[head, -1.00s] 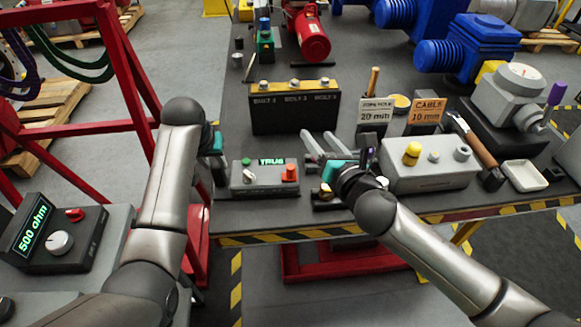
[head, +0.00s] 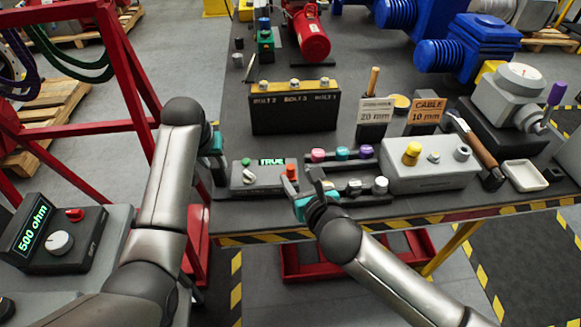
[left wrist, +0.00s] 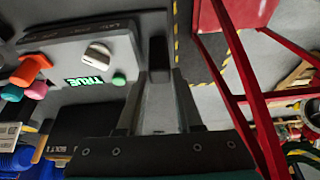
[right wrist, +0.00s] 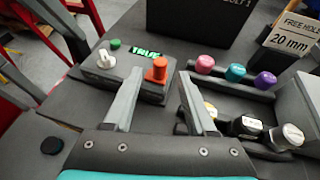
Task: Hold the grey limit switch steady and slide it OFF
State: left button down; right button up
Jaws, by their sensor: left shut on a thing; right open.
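The grey limit switch (head: 262,188) is a low box near the table's front edge, with a green button, a white knob (head: 247,173), a red-orange knob (right wrist: 157,70) and a lit TRUE display (head: 271,161). My left gripper (head: 222,165) is at its left end; in the left wrist view its fingers (left wrist: 158,105) are shut on a grey part beside the box, and the exact contact is hard to see. My right gripper (head: 310,185) is open and empty just right of the box. In the right wrist view its fingers (right wrist: 155,95) point toward the red-orange knob, which stands beyond the gap.
Pink, teal and purple knobs (head: 341,153) and a row with a white knob (head: 381,185) lie to the right, close to my right gripper. A grey box with a yellow button (head: 430,177) stands beyond them. A black bolt box (head: 294,110) is behind.

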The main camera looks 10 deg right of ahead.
aim_at(291, 171)
jog(key=shift+x, duration=3.05)
grip_shut()
